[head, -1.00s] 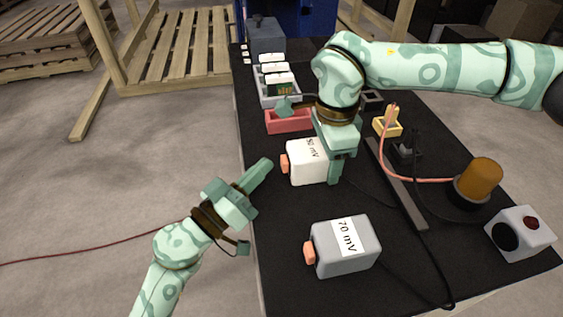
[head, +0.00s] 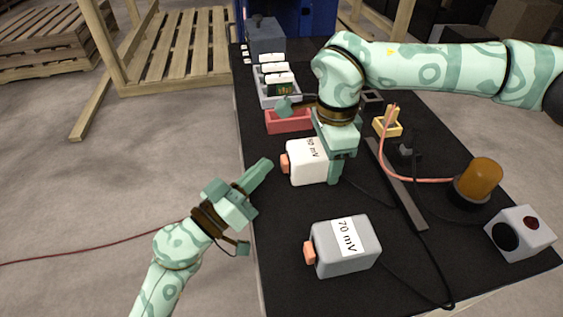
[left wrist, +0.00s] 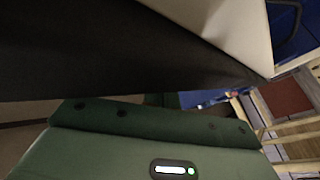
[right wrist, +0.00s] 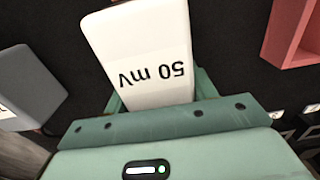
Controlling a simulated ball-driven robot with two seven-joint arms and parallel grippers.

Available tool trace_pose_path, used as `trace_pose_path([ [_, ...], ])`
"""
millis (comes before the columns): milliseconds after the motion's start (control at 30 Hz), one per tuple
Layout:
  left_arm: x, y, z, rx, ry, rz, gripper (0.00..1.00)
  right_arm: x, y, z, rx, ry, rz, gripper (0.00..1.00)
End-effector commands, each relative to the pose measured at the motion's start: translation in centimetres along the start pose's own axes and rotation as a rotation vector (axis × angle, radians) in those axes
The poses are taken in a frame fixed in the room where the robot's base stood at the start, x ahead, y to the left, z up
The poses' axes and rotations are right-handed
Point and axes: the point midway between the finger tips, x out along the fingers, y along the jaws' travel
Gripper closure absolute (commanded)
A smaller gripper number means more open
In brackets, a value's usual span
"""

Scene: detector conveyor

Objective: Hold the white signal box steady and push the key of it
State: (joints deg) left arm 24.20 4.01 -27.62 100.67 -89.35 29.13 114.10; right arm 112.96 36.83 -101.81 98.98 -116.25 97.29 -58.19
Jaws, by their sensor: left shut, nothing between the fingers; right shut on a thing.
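The white signal box (head: 306,170), labelled 50 mV, stands on the black table top. Its orange key (head: 285,164) sticks out of its left side. My right gripper (head: 334,170) comes down from above and is shut on the box; the right wrist view also shows the white box (right wrist: 140,45) between its fingers. My left gripper (head: 266,163) is shut and empty, left of the key near the table's left edge, with a small gap between its tip and the key. In the left wrist view, the fingertips are hidden.
A grey box (head: 346,247) labelled 70 mV with an orange key stands nearer. A red bin (head: 288,122) lies behind the white box. An amber lamp (head: 478,181) and a white box with a red button (head: 520,232) stand at right. Cables cross the table.

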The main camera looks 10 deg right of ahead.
Motion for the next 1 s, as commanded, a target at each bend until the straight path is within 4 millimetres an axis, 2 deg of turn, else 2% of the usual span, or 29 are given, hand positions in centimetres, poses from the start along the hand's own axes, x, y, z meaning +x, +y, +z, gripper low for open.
trace_pose_path([
  [1000,0.93,0.71,0.49,-0.002,-0.001,0.003,1.00,-0.05,-0.02,0.02,0.000,-0.001,-0.001,0.75],
])
